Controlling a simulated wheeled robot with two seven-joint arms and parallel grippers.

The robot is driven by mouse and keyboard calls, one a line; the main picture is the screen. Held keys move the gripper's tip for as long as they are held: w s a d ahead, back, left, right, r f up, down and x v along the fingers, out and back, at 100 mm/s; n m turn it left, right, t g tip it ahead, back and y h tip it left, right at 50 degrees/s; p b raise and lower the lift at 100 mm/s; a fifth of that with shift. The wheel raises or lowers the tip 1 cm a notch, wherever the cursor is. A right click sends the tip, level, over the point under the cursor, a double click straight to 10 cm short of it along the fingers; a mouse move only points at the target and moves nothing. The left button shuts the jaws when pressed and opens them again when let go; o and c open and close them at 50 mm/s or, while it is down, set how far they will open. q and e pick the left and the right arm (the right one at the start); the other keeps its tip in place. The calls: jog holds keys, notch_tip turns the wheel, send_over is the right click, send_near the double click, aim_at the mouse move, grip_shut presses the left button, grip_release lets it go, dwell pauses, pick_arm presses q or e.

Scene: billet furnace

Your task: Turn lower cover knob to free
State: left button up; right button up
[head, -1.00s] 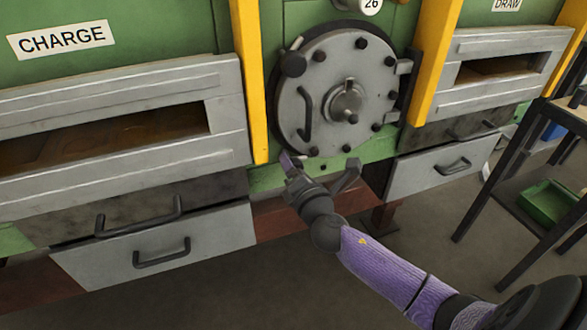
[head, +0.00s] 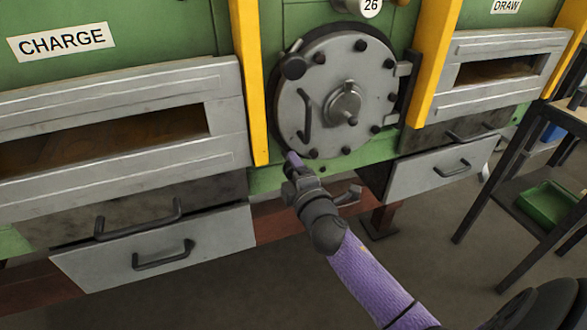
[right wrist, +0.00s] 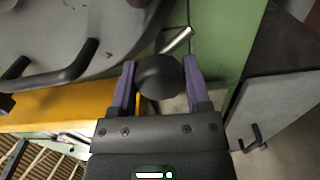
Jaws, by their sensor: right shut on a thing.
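The round grey cover (head: 325,130) is closed against the green furnace front, with bolts around its rim. My right gripper (head: 293,160) is at the cover's lower left edge. In the right wrist view its two purple fingers (right wrist: 158,80) are shut on the dark round lower knob (right wrist: 158,75), one on each side. A pale metal rod (right wrist: 178,40) shows just beyond the knob. In the head view the gripper hides most of the lower knob. The upper dark knob (head: 293,67) sits at the cover's upper left edge. My left gripper is out of view.
A curved handle (head: 306,115) and a central hub (head: 343,104) stand out from the cover. Yellow posts (head: 249,85) flank it. Drawers with handles (head: 163,255) lie below. A dark metal table (head: 520,190) stands at right. The floor in front is clear.

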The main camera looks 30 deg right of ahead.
dwell(0.6)
jog(key=o, duration=1.3)
jog(key=p+v, duration=0.1)
jog(key=v, duration=0.9)
jog(key=shift+p, duration=0.3)
jog(key=shift+w, duration=0.1)
